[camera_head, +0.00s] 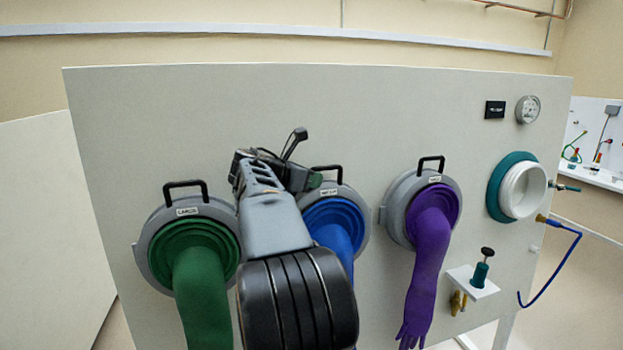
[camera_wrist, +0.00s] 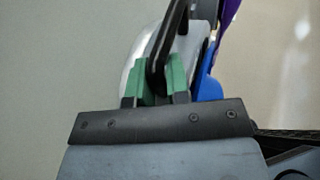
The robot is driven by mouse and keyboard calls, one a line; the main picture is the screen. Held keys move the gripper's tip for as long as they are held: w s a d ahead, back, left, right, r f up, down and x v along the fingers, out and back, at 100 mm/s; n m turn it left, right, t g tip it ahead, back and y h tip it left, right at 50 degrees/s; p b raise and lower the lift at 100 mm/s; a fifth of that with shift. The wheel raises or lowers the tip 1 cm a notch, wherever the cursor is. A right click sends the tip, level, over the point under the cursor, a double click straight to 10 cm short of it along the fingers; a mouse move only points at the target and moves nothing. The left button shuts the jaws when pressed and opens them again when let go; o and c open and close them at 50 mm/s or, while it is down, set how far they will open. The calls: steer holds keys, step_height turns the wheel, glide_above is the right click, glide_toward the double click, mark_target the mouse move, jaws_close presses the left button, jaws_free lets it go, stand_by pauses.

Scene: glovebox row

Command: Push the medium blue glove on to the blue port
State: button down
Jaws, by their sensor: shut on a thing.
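The blue glove (camera_head: 336,222) hangs from a grey ring (camera_head: 359,230) with a black handle (camera_head: 330,168) on top, at the middle of the panel. My arm hides its left side, and its lower end is out of sight. My gripper (camera_head: 314,180) is at the top of this ring. In the wrist view, the green fingertips of my gripper (camera_wrist: 163,85) are shut on the black handle (camera_wrist: 160,45), with a bit of blue glove (camera_wrist: 208,87) to the right. The blue port is hidden behind the ring. I cannot tell whether the ring sits flush on it.
A green glove (camera_head: 200,285) in a grey ring hangs at left, and a purple glove (camera_head: 428,250) in another at right. Further right are a white round port (camera_head: 522,190), a small shelf (camera_head: 473,283) with a plunger, and a blue hose (camera_head: 560,270).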

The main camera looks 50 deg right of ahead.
steer(key=shift+s+a+r, duration=0.1)
steer(key=shift+s+r, duration=0.05)
steer(key=shift+r, duration=0.05)
steer(key=shift+s+a+r+b, duration=0.1)
steer(key=shift+s+a+b, duration=0.1)
steer(key=shift+s+a, duration=0.5)
steer(key=shift+s+a+r+b, duration=0.1)
steer(key=shift+s+a+b, duration=0.1)
steer(key=shift+s+a, duration=0.45)
steer(key=shift+s+a+r+b, duration=0.15)
steer(key=shift+s+a, duration=0.25)
steer(key=shift+s, duration=0.6)
steer(key=shift+s+a, duration=0.2)
steer(key=shift+s, duration=0.1)
